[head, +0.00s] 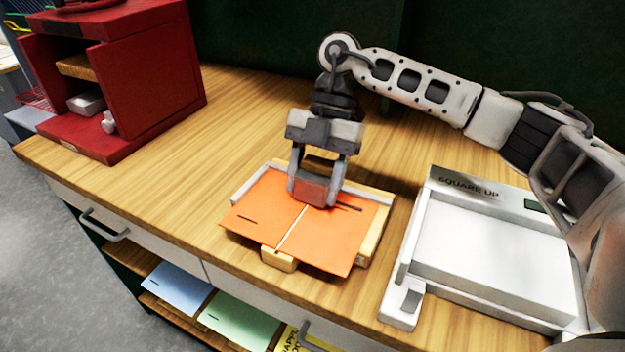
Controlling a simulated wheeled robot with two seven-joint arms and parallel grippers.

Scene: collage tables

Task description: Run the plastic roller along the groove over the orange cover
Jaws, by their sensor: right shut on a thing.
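The orange cover (260,222) lies flat on a wooden board (376,232) with a pale raised edge at its back left. A pale groove line (293,229) runs across the middle of the cover, and a short dark slot shows on each side of it. My right gripper (316,192) points down over the far end of the groove. It is shut on a reddish-brown block-like thing, likely the roller (314,188), held at or just above the cover; contact cannot be told. My left gripper is not in view.
A white tray device marked "SQUARE UP" (427,197) stands to the right of the board. A red open cabinet (150,80) stands at the back left. Blue (178,289) and green (240,322) sheets lie on a shelf below. The wooden tabletop (150,190) is clear left of the board.

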